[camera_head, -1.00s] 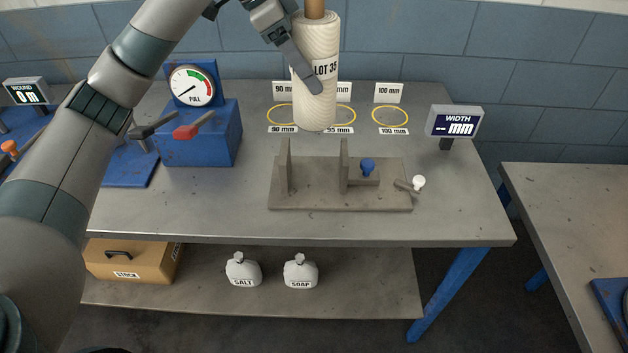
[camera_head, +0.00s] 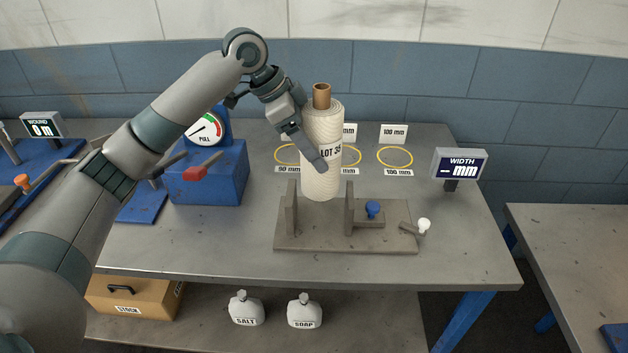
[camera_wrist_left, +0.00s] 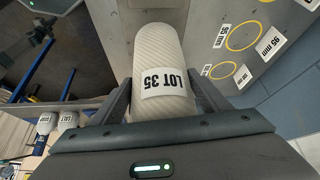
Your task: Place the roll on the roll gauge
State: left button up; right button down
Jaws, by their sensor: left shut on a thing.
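The white roll (camera_head: 318,182) is labelled LOT 35 and has a brown core sticking out of its top. My left gripper (camera_head: 318,160) is shut on it and holds it upright. The wrist view shows the roll (camera_wrist_left: 160,55) between the fingers of my left gripper (camera_wrist_left: 165,95). The roll gauge (camera_head: 318,241) is a grey-brown base with two upright plates, a blue knob and a white-tipped lever. In the head view the roll's lower end appears between the tops of the two plates. I cannot tell its exact height above the base. My right gripper is not in view.
The WIDTH display (camera_head: 459,163) reads "-- mm" at the right of the table (camera_head: 190,250). Yellow rings with mm cards, such as the 100 mm ring (camera_head: 395,156), lie behind the gauge. A blue box (camera_head: 207,174) with a dial stands left. The table's front is clear.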

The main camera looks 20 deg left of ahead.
aim_at(314, 180)
pick_arm(q)
notch_tip(314, 180, down, 6)
jog(key=shift+f+p, duration=0.25)
jog(key=shift+p, duration=0.45)
jog(key=shift+f+p, duration=0.6)
jog(key=shift+f, duration=1.35)
jog(key=o, duration=1.4)
jog(key=shift+f, duration=0.15)
